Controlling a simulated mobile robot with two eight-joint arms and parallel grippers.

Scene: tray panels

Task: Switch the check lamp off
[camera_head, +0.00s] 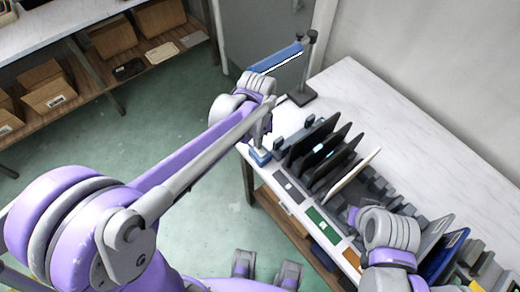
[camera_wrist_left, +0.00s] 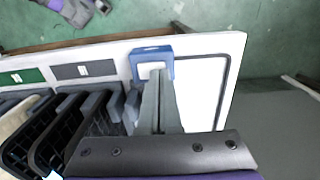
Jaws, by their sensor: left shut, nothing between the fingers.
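The check lamp (camera_head: 276,59) is a blue bar on a dark stand (camera_head: 303,96) at the far left corner of the white table. A pale strip runs along its lower edge; I cannot tell surely whether it is lit. A small blue box with a pale top, which looks like its switch (camera_wrist_left: 152,52), sits at the table's near left edge; it also shows in the head view (camera_head: 260,158). My left gripper (camera_head: 264,147) is shut and empty, pointing down with its tips at the box, partly covering it. Contact is unclear. My right gripper's fingers are hidden behind its wrist.
Black trays (camera_head: 322,150) and a pale panel (camera_head: 352,172) stand upright in a rack right of the left gripper. Coloured label plates (camera_head: 322,222) line the front edge. The table's back strip (camera_head: 400,125) is clear. Shelves with cardboard boxes (camera_head: 48,90) stand at upper left.

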